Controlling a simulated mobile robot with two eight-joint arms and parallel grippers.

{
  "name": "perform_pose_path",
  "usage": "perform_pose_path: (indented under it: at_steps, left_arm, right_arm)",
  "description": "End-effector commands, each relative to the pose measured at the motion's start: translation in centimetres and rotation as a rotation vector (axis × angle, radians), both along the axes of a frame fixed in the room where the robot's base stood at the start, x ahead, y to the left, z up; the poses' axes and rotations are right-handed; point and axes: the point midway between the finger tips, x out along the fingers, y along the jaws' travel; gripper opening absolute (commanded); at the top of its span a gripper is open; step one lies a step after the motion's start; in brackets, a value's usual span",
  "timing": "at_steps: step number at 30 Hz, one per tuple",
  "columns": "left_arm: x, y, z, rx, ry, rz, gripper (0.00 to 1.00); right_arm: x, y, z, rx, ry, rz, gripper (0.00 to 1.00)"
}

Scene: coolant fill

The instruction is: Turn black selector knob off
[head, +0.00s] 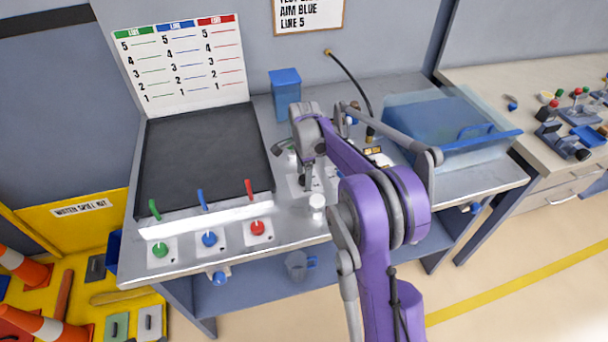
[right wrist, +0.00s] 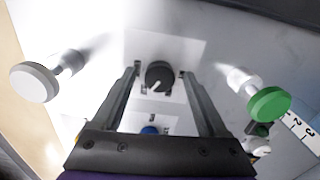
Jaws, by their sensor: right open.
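The black selector knob (right wrist: 158,77) sits on a pale plate in the right wrist view. A white pointer mark on it points down and slightly left in that view. My right gripper (right wrist: 159,92) is open, with one finger on each side of the knob. I cannot tell whether the fingers touch it. In the head view my right gripper (head: 304,172) points down at the steel bench, and the arm partly hides the panel there. My left gripper is not in view.
A white round knob (right wrist: 35,82) and a green round knob (right wrist: 268,104) flank the gripper. Green (head: 160,250), blue (head: 209,239) and red (head: 257,228) knobs line the bench front. A blue container (head: 285,90) stands behind; a clear-covered blue bin (head: 440,122) is to the right.

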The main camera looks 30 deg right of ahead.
Motion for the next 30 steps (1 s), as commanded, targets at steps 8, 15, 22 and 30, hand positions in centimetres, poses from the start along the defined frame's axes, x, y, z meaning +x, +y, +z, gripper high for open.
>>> perform_pose_path:
  at_steps: [8, 15, 22, 30]
  left_arm:
    - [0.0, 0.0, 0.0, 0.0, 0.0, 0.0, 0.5]
    - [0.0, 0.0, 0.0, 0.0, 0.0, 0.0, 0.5]
    - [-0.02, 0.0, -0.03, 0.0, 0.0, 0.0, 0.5]
    - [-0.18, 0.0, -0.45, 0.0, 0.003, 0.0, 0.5]
  right_arm:
    - [-0.01, 0.0, 0.03, 0.0, 0.0, 0.0, 0.48]
    - [-0.01, 0.0, 0.05, 0.0, 0.0, 0.0, 0.04]
    - [-0.01, 0.0, 0.04, 0.0, 0.0, 0.007, 0.0]
    - [-0.06, 0.0, -0.03, 0.0, 0.0, 0.095, 0.0]
